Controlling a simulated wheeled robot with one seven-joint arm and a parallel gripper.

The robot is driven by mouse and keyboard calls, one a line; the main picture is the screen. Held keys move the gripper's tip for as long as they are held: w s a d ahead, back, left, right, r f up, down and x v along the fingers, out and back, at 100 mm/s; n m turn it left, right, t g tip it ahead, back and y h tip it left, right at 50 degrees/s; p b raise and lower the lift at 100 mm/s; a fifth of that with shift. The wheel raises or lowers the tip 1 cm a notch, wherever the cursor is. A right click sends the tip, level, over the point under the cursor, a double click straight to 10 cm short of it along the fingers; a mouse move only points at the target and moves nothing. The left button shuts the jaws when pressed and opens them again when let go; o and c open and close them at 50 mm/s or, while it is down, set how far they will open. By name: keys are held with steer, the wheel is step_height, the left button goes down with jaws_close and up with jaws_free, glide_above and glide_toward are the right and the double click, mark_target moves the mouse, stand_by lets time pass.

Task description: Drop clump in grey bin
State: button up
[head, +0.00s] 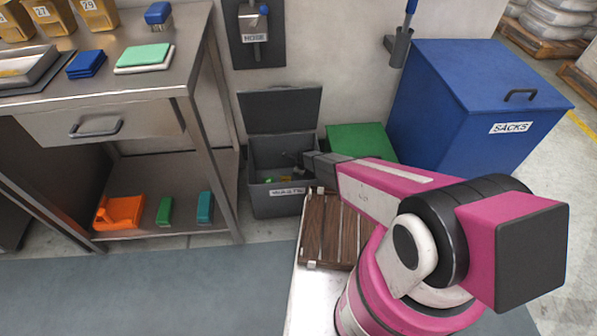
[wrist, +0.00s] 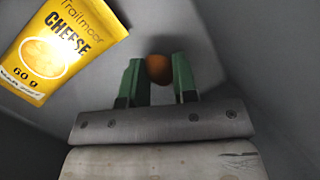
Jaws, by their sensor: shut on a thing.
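The grey bin (head: 272,207) stands on the floor between the steel bench and the green box. Its lid (head: 283,110) is up, and its front label appears to read WASTE. My arm reaches into its open top from the right. In the wrist view my gripper (wrist: 158,75) has its green fingers closed on a small round orange-brown clump (wrist: 158,66). The clump sits between the fingertips, inside the grey walls of the bin. In the head view the fingertips and clump are too small and shaded to make out clearly.
A yellow cheese packet (wrist: 58,45) lies in the bin, left of my fingers. The steel bench (head: 150,97) is left of the bin. A green box (head: 360,142) and a blue SACKS bin (head: 468,105) stand right. A slatted wooden rack (head: 336,230) is in front.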

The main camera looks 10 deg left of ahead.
steer(key=shift+f, duration=0.2)
steer(key=o, duration=0.9)
steer(key=shift+r, duration=0.15)
steer(key=shift+r, duration=0.6)
steer(key=v, duration=1.1)
steer(key=shift+d+r, duration=0.1)
steer(key=shift+r, duration=0.25)
